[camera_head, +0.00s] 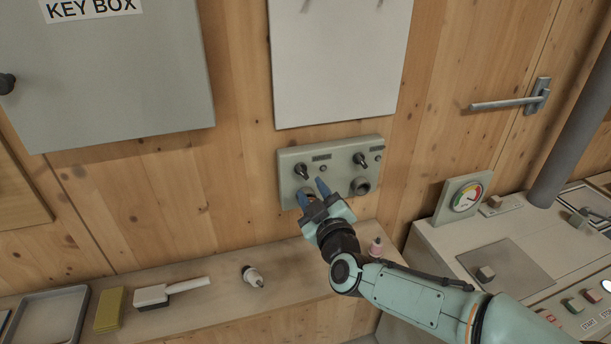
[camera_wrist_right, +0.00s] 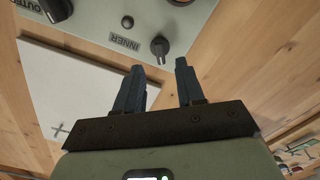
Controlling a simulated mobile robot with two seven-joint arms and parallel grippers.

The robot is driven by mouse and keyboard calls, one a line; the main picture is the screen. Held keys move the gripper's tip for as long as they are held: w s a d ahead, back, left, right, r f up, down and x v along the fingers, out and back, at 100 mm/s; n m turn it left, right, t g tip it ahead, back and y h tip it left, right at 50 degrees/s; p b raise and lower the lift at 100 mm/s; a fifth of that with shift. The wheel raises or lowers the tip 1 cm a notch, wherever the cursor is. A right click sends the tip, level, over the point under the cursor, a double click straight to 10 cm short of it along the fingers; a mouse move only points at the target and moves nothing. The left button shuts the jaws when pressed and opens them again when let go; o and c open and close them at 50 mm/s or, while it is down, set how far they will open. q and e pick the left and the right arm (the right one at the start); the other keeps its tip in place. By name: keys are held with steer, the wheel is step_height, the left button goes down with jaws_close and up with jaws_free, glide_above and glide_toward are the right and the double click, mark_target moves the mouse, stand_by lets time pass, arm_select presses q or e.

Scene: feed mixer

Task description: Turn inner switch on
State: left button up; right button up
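The grey-green switch panel (camera_head: 335,152) is on the wooden wall below a white board. Its left dark knob (camera_head: 301,171) is the inner switch. In the right wrist view the inner switch (camera_wrist_right: 159,47) sits beside the INNER label (camera_wrist_right: 125,42). The outer switch (camera_head: 360,160) is the right knob; it shows at the top left of the right wrist view (camera_wrist_right: 55,10). My right gripper (camera_head: 311,187) is open and empty in front of the panel's lower left. In its wrist view the inner switch lies just beyond the gap between the fingertips (camera_wrist_right: 159,67), apparently untouched. My left gripper is out of view.
A key box (camera_head: 120,85) hangs at upper left. A machine with a gauge (camera_head: 467,196) and a dark pipe (camera_head: 575,125) stand at right.

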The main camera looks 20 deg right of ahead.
mark_target(304, 176)
steer(key=w+p, duration=0.1)
steer(key=w, duration=0.5)
steer(key=shift+w+a, duration=0.1)
jaws_close()
